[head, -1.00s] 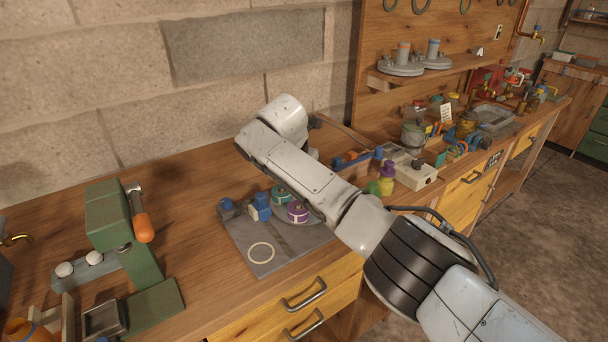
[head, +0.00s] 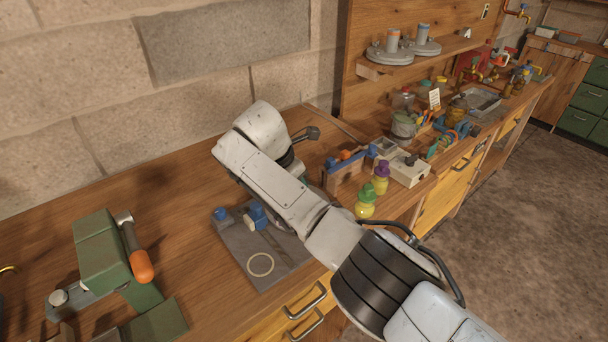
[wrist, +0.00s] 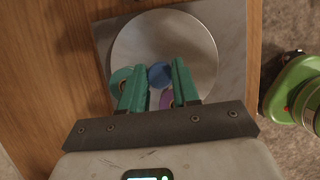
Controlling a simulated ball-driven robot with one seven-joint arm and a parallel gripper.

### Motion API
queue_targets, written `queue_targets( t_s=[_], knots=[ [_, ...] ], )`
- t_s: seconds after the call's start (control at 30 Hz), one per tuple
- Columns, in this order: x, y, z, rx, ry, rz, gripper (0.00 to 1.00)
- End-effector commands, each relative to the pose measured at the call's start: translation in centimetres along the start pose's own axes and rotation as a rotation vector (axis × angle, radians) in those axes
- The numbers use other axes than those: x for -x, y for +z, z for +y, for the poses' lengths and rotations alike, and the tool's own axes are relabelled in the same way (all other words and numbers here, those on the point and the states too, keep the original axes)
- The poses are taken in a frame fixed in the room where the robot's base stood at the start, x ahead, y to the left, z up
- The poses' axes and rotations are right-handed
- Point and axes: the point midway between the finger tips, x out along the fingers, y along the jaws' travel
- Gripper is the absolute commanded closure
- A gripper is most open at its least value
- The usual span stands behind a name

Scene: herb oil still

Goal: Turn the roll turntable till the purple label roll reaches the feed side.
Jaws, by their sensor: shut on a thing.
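The roll turntable (wrist: 192,40) is a round grey disc on a grey base plate (head: 240,243) at the bench front. In the wrist view my gripper (wrist: 158,76) has its two green fingers over the disc, shut on a round blue piece (wrist: 159,76) near its middle. The purple label roll (wrist: 166,99) shows only partly, low between the fingers. A teal roll (wrist: 119,77) lies left of the left finger. In the head view my arm covers the gripper, both rolls and most of the disc.
A blue part (head: 257,216) stands on the plate left of the disc, with a pale ring (head: 260,264) in front. A green press (head: 103,253) with an orange handle is at left. Yellow bottles (head: 365,205) stand close on the right.

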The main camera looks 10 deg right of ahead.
Motion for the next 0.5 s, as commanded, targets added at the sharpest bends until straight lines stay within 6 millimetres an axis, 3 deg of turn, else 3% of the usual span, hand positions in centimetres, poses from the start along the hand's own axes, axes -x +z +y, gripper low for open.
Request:
queue_targets(
  t_s=[0.5],
  knots=[
    [0.5, -1.4, -0.1, -0.191, -0.075, -0.001, 1.00]
  ],
)
